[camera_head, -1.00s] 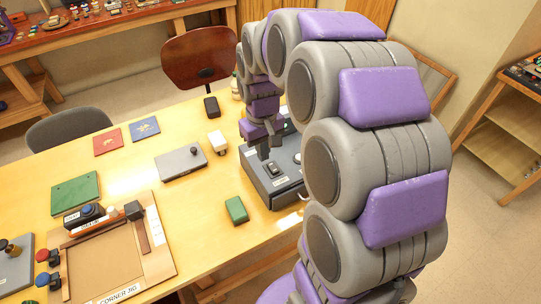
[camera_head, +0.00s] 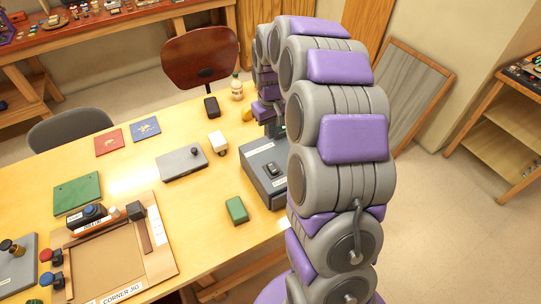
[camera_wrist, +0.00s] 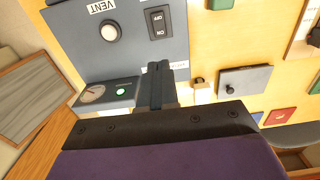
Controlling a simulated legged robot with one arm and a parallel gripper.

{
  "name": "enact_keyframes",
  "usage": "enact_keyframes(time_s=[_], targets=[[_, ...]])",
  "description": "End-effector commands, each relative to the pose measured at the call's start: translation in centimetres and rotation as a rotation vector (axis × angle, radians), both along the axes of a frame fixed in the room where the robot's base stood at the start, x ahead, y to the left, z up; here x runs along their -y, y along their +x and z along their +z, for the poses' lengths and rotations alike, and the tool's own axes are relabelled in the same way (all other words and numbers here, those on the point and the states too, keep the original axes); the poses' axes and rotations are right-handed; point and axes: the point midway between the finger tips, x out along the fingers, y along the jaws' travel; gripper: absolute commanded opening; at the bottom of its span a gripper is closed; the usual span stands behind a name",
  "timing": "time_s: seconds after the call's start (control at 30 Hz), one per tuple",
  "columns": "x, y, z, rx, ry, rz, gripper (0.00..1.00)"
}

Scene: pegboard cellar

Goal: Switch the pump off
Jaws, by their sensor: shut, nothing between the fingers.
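The grey control box (camera_head: 257,155) stands at the right edge of the yellow table, partly hidden by my arm. Its black rocker switch (camera_head: 272,170) shows near the box's front end. In the wrist view the rocker (camera_wrist: 158,22) is marked OFF and ON. Beside it is a round pale knob (camera_wrist: 110,31) labelled VENT. A gauge (camera_wrist: 92,94) and a lit green lamp (camera_wrist: 120,91) sit on the raised end. My gripper (camera_wrist: 158,68) is shut and empty, over the box, apart from the rocker in the picture. A label beside the fingers is partly covered.
A green block (camera_head: 236,210), a white object (camera_head: 217,143) and a grey plate with a knob (camera_head: 182,163) lie left of the box. A black object (camera_head: 211,107) and a bottle (camera_head: 237,87) stand behind. The corner jig (camera_head: 165,262) is at the front left.

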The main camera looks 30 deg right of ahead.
Motion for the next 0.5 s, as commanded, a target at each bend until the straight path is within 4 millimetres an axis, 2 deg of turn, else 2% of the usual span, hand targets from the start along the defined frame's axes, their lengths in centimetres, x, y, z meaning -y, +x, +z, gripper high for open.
enact_keyframes(time_s=[0.17,0.5], targets=[[0.0,0.0,-1.4,0.0,0.0,0.0,0.0],[-0.1,-0.2,-8.0,-0.008,0.002,0.001,0.0]])
